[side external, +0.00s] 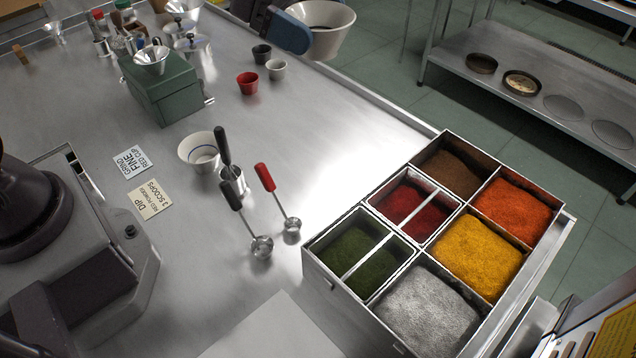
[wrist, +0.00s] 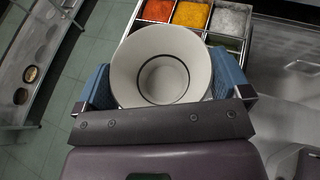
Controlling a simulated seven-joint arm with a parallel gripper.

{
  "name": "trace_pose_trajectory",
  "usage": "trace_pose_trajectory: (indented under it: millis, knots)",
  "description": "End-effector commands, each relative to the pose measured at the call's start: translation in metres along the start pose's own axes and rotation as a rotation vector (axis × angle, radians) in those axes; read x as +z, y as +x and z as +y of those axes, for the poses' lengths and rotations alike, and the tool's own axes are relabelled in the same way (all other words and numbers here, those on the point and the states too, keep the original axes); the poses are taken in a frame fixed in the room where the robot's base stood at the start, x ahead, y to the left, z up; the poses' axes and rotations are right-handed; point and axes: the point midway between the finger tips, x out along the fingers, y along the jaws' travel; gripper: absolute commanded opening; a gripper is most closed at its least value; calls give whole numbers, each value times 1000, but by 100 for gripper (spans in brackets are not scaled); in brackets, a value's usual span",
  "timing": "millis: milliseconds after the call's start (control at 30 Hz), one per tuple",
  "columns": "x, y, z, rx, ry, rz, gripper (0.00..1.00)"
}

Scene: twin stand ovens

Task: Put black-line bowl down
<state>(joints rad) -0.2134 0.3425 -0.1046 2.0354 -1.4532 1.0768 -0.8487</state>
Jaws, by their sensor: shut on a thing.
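The black-line bowl is pale cream with a dark ring inside. In the side external view this bowl (side external: 331,42) is held at the top, in front of the table's far edge and the floor; its height above the table is hard to tell. In the wrist view the bowl (wrist: 125,67) sits between the blue fingers, its open top facing the camera. My gripper (wrist: 160,88) is shut on it, one finger on each side. In the side external view my gripper (side external: 290,32) shows one blue finger against the bowl's left side.
A similar bowl (side external: 196,160) with a bluish line stands mid-table by scoops (side external: 262,245). Small red (side external: 247,86), dark (side external: 261,54) and white (side external: 276,70) cups stand near the held bowl. A green box (side external: 165,95) is left. Table right of the cups is bare, towards the spice bins (side external: 440,250).

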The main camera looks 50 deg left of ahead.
Motion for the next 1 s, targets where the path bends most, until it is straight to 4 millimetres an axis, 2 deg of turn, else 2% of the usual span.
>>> trace_pose_trajectory:
  millis: [367, 700, 1000]
  knots:
    - [-70, 29, 0, -3, -7, 1, 68]
    - [-146, 61, 0, -3, -4, 1, 68]
    - [-186, 78, 0, -4, -3, 0, 68]
